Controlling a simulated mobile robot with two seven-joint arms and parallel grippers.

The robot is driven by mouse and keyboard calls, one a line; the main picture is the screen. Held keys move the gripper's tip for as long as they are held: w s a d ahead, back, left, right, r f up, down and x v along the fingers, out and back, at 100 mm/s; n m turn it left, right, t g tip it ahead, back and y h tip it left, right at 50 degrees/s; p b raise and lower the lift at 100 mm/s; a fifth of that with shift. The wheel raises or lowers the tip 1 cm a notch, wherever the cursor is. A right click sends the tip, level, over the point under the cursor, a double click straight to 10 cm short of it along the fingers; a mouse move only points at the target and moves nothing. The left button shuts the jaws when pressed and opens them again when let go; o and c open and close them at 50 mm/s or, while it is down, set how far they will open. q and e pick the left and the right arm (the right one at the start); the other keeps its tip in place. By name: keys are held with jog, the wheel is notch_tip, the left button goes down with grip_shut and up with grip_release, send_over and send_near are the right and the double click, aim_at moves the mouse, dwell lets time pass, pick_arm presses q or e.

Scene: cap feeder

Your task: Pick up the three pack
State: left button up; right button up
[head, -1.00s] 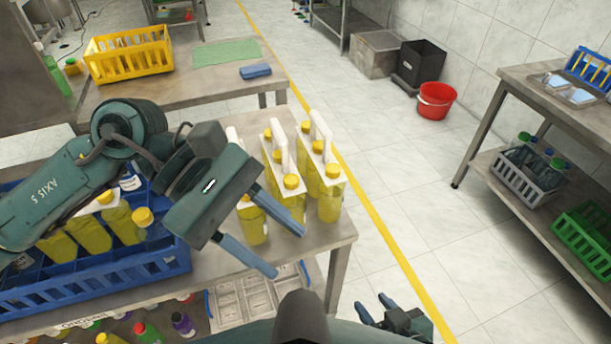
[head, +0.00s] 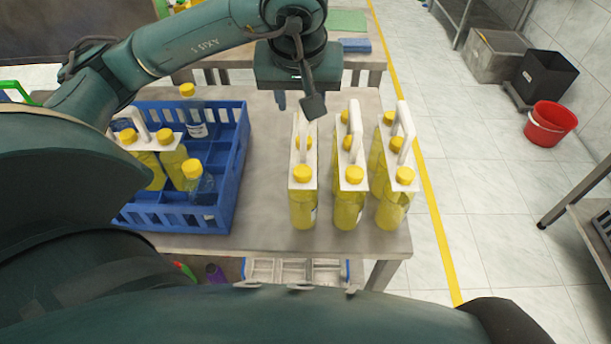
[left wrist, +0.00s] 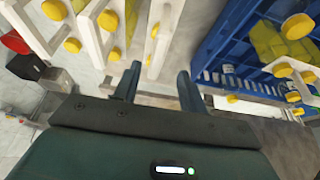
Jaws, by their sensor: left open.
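Three three packs stand upright side by side on the steel table: a left pack (head: 303,207), a middle pack (head: 349,207) and a right pack (head: 393,210). Each has yellow bottles with yellow caps in a white carrier with an upright handle. Another three pack (head: 153,138) is in the blue crate (head: 243,160). My left gripper (head: 283,101) is open and empty, at the far side of the left pack; the arm partly hides its fingers. In the left wrist view, a white carrier (left wrist: 158,35) lies just beyond the open fingers (left wrist: 157,85). My right gripper is not in view.
Bare table (head: 262,205) lies between crate and packs. A second table with a blue cloth (head: 355,45) is behind. A red bucket (head: 550,124) stands on the floor at right.

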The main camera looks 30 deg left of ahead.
aim_at(304, 118)
pick_arm(q)
jog(key=shift+d+p+x, duration=0.15)
jog(key=shift+x, duration=1.4)
jog(key=shift+d+p+x, duration=0.15)
jog(key=shift+x, duration=1.4)
jog(key=shift+f, duration=0.1)
grip_shut()
